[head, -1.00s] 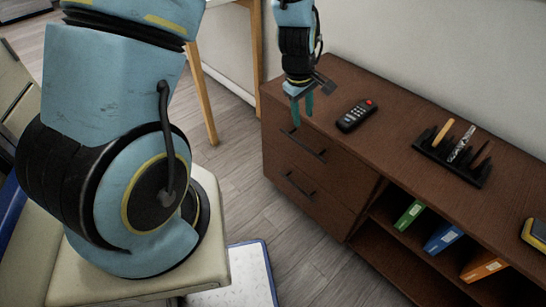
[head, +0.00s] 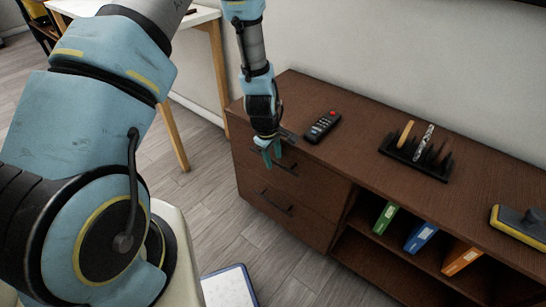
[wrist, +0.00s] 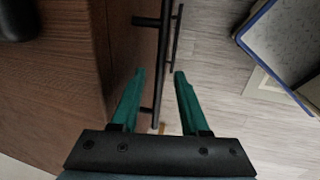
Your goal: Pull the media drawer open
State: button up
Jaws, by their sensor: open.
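The dark brown wooden cabinet (head: 335,185) has two stacked drawers at its left end, both closed. The upper drawer (head: 310,186) and the lower drawer (head: 262,197) each have a dark bar handle. My gripper (head: 271,155) has teal fingers pointing down at the upper drawer's front, beside its handle (head: 287,169). In the wrist view my gripper (wrist: 159,72) is open and empty. The upper handle's bar (wrist: 163,60) runs between the two fingers, with the left finger on the drawer-front side. The lower handle (wrist: 177,40) shows beyond it. I cannot tell whether a finger touches the bar.
On the cabinet top lie a remote (head: 322,127), a black rack (head: 415,165) with items, and a yellow-and-grey tool (head: 520,228). Binders stand in the open shelf, including a blue one (head: 420,237). The floor (head: 225,225) before the drawers is clear, apart from a blue-edged board (head: 229,287).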

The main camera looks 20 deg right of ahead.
jog(key=shift+c, duration=0.2)
grip_shut()
dwell(1.3)
